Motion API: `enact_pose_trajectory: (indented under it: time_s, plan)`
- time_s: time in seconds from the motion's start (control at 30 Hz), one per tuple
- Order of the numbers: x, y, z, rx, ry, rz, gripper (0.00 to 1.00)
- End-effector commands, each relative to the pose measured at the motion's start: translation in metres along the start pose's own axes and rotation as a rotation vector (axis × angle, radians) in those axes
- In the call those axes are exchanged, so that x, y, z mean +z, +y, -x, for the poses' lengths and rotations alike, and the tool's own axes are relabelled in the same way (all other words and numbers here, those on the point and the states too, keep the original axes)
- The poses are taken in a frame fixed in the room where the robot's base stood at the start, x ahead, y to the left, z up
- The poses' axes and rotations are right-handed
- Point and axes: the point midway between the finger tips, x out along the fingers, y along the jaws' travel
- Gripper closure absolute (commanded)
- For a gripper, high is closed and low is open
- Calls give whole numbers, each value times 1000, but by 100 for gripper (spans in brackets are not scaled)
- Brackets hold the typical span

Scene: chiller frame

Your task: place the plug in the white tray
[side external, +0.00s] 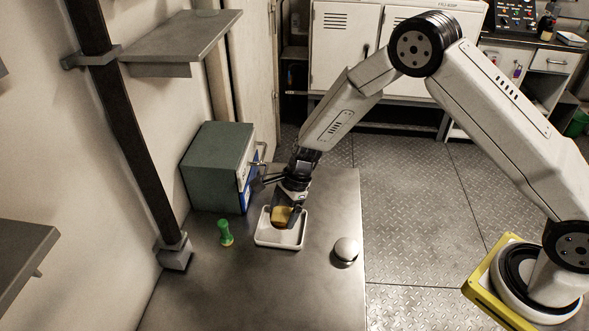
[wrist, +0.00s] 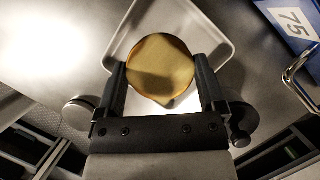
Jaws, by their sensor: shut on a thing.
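My gripper (side external: 284,205) points down over the white tray (side external: 278,239) and is shut on the plug (side external: 280,217), a round, golden-yellow piece. In the wrist view the plug (wrist: 160,66) sits between the two dark fingers, with the pale tray (wrist: 217,38) behind it. The plug is within the tray's outline in both views. I cannot tell whether it touches the tray floor. The fingers cover part of the plug's sides.
A green pawn-shaped piece (side external: 225,233) stands left of the tray. A round whitish knob-like object (side external: 346,250) is to its right. A grey-green box (side external: 215,167) with a handle stands behind left. The front of the metal table (side external: 240,295) is clear.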

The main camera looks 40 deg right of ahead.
Motion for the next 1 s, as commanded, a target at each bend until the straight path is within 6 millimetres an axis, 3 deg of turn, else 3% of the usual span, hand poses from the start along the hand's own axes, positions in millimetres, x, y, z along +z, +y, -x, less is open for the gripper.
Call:
enact_pose_trajectory:
  time_s: [0.43,0.93,0.97,1.0]
  plan:
    - [-11,-5,-31,-1,0,0,100]
    - [-13,-5,-36,-2,-1,0,100]
    - [-14,-4,-36,0,0,0,2]
    - [-14,-4,-36,0,0,0,0]
